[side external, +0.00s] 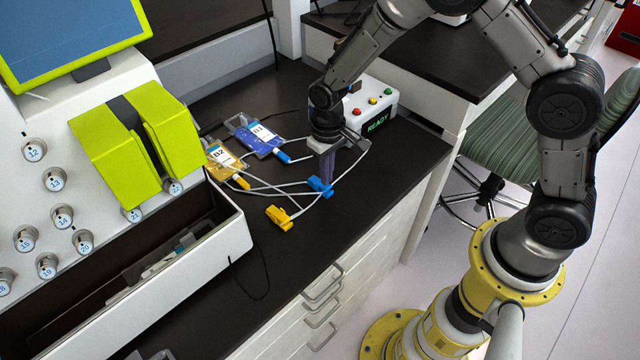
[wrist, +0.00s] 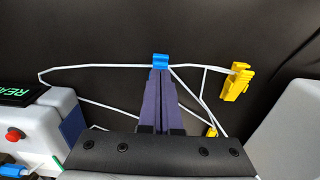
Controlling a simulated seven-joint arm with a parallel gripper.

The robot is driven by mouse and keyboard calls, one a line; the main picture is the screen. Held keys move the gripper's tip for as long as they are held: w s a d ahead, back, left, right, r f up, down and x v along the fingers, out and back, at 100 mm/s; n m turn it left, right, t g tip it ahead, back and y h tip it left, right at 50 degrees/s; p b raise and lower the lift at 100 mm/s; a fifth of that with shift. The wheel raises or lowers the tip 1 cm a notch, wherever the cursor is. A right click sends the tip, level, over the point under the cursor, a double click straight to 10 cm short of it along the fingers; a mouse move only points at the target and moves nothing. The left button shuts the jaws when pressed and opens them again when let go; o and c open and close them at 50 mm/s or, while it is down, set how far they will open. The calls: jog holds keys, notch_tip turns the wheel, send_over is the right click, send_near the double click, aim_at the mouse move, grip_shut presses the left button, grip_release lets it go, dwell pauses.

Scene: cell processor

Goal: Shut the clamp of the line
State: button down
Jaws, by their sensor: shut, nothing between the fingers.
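A blue clamp (side external: 319,188) sits on the white tubing (side external: 336,184) over the dark bench. In the wrist view the blue clamp (wrist: 160,60) lies right at the tips of my gripper's purple fingers (wrist: 161,76). My gripper (side external: 326,179) points down with its fingers together and nothing between them. The tips look at or just above the blue clamp; I cannot tell whether they touch it. A yellow clamp (side external: 281,217) lies nearer the bench's front edge, and it shows at right in the wrist view (wrist: 235,82). Whether either clamp is closed is too small to tell.
A blue bag marked B1 (side external: 262,140) and a yellow bag marked B2 (side external: 222,160) lie behind, joined to the tubing. A control box reading READY (side external: 372,105) stands close behind my gripper. The white machine (side external: 60,185) fills the left. Bench is clear at front.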

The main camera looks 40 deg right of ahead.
jog(key=shift+f, duration=0.2)
dwell(0.4)
jog(key=shift+f, duration=0.8)
jog(key=shift+r, duration=2.55)
